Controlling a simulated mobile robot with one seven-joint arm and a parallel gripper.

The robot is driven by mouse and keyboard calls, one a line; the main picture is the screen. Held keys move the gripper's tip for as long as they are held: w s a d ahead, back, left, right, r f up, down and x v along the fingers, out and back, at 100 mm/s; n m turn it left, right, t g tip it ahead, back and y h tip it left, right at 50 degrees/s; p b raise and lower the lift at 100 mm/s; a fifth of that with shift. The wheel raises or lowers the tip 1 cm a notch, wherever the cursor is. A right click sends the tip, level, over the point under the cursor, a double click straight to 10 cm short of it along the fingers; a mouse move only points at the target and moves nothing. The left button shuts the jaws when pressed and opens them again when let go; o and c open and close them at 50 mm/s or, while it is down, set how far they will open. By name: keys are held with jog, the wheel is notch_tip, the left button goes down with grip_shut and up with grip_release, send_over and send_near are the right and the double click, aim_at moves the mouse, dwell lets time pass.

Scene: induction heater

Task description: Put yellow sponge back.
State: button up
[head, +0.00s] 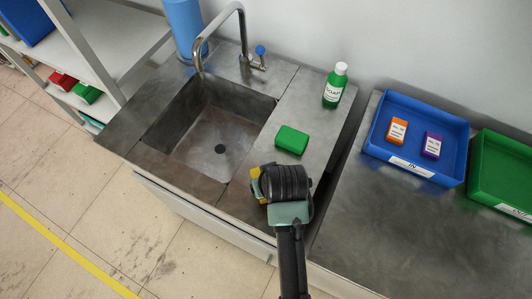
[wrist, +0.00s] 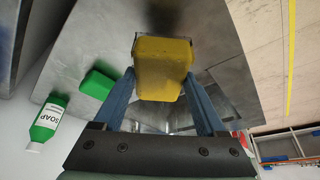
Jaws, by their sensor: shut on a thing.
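A yellow sponge (wrist: 162,68) sits between the two blue fingers of my gripper (wrist: 160,84) in the wrist view. The gripper is shut on it. In the head view my gripper (head: 262,184) is over the counter just right of the sink's front corner, with a bit of the yellow sponge (head: 255,174) showing at its left side. The rest of the sponge is hidden there by my wrist. A green sponge (head: 291,140) lies on the counter right of the sink, beyond my gripper; it also shows in the wrist view (wrist: 97,84).
A green soap bottle (head: 335,86) stands behind the green sponge. The sink (head: 215,125) with its tap (head: 240,45) is to the left. A blue tray (head: 418,120) with two small boxes and a green tray (head: 500,175) are at right. A shelf (head: 105,50) stands far left.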

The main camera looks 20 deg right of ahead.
jog(key=shift+w+f, duration=0.1)
jog(key=shift+f, duration=2.2)
jog(key=shift+f, duration=0.2)
jog(key=o, duration=1.2)
jog(key=shift+o, duration=0.2)
jog(key=shift+r, duration=0.1)
jog(key=v, duration=1.2)
jog(key=shift+w+r, duration=0.1)
jog(key=shift+r, duration=0.1)
